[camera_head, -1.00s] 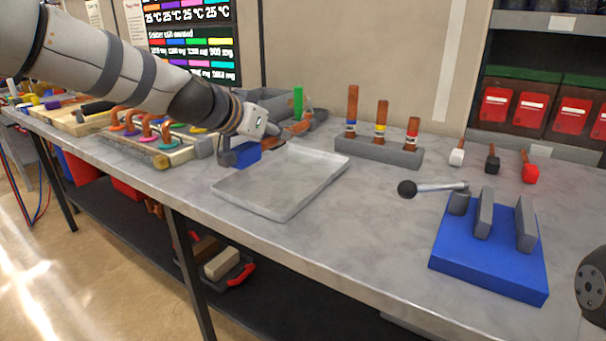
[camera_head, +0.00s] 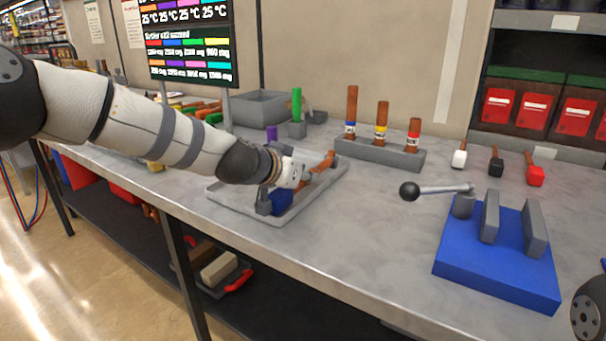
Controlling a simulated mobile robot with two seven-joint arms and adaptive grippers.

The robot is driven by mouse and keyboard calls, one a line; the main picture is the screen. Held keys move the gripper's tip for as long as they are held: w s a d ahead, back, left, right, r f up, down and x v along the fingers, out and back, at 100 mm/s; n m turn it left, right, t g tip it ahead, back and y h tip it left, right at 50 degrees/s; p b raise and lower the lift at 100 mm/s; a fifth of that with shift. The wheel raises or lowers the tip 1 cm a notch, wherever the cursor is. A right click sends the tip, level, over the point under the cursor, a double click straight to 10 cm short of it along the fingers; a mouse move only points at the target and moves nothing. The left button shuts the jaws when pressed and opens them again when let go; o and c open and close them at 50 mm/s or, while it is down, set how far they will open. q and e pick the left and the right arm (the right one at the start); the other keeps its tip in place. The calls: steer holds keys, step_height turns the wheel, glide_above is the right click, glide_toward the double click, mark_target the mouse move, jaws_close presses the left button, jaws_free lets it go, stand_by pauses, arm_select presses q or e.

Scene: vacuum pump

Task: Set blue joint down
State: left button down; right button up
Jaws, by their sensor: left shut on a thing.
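My left gripper (camera_head: 268,197) reaches in from the left and is low over the grey tray (camera_head: 322,196) on the table. It is shut on the blue joint (camera_head: 281,201), which sits within the tray's outline near its front left part. I cannot tell whether the joint touches the tray floor. My wrist hides part of the joint and the back left of the tray. An orange-brown piece (camera_head: 321,163) shows just behind my wrist, over the tray. My right gripper is not in view.
A grey rack (camera_head: 380,153) with three brown-handled tools stands behind the tray. A blue fixture (camera_head: 496,262) with grey uprights and a ball-ended lever (camera_head: 410,191) stands at the right. A grey bin (camera_head: 262,108) is at the back. The table between tray and fixture is clear.

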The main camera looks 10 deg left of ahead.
mark_target(273, 197)
arm_select(q)
steer(key=c, duration=1.7)
jaws_free()
